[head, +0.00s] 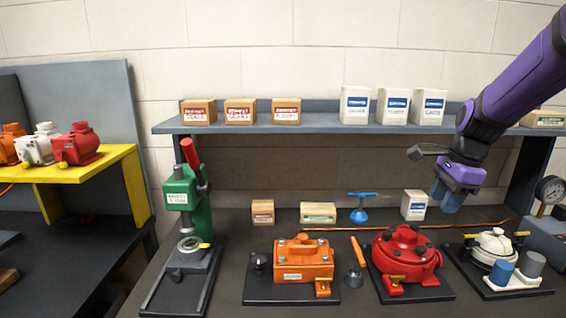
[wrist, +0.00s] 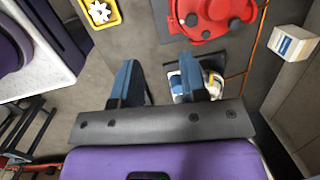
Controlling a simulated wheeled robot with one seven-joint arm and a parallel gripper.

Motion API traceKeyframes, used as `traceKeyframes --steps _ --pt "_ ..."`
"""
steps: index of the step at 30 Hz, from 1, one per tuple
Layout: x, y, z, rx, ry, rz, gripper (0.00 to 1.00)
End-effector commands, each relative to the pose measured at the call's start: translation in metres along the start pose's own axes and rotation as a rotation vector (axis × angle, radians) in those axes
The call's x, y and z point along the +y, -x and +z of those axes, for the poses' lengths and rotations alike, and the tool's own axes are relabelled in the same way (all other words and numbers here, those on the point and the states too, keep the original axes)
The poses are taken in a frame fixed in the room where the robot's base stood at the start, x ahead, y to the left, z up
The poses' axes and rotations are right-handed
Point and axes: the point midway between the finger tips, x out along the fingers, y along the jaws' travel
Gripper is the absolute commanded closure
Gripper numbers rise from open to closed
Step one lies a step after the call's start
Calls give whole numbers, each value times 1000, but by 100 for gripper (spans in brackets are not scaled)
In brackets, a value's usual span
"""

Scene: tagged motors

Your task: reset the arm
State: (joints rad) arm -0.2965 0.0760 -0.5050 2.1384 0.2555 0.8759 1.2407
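My arm, purple with black joints, reaches in from the upper right of the head view. My gripper (head: 448,203) hangs above the bench, over the space between the red motor (head: 405,256) and the white motor (head: 492,250). In the wrist view my gripper (wrist: 157,60) shows two blue fingers spread apart with nothing between them. The red motor (wrist: 210,18) lies beyond the fingertips there, and the white motor (wrist: 213,82) is partly hidden behind the right finger.
The shelf (head: 320,122) behind carries several brown and white boxes. A white box (head: 414,204) stands on the bench just left of my gripper. A green press (head: 188,205) and an orange motor (head: 303,262) stand further left. A yellow tray (wrist: 98,12) shows in the wrist view.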

Motion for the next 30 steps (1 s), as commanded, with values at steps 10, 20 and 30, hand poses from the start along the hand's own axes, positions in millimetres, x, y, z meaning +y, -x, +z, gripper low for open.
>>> traceKeyframes --steps 10,20,30 --pt "80 64 29 -6 576 -121 60" --pt "161 99 50 138 1125 -206 60" --pt "225 107 61 346 1548 -194 60"
